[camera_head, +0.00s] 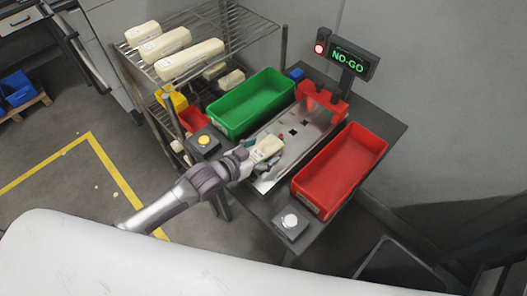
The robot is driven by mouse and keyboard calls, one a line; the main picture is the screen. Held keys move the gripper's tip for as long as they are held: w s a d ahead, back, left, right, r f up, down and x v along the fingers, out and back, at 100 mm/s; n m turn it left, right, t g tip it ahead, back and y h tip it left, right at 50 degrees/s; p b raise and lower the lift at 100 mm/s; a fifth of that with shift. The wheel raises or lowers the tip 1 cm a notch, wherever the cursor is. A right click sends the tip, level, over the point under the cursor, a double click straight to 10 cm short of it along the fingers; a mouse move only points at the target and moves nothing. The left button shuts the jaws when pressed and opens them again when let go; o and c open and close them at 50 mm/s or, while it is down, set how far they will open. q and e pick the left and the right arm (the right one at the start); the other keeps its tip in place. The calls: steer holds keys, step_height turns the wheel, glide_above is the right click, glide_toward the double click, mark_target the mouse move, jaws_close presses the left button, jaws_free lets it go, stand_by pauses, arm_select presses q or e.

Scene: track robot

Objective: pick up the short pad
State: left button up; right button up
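A short cream pad (267,148) is at the near left part of the metal plate (318,122) on the dark table. My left gripper (266,154) reaches in from the left and is at the pad, with its fingers around or beside it. The fingers hide part of the pad, and I cannot tell whether they press on it or whether the pad is clear of the plate. My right gripper is not in view.
A green bin (252,103) stands behind the plate and a red bin (341,168) to its right. A red fixture (322,101) stands at the far end. A sign (349,60) reads NO-GO. Longer cream pads (191,58) lie on a wire rack. Button boxes (290,221) sit near the table edges.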

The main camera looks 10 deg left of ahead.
arm_select(q)
steer(key=c, duration=1)
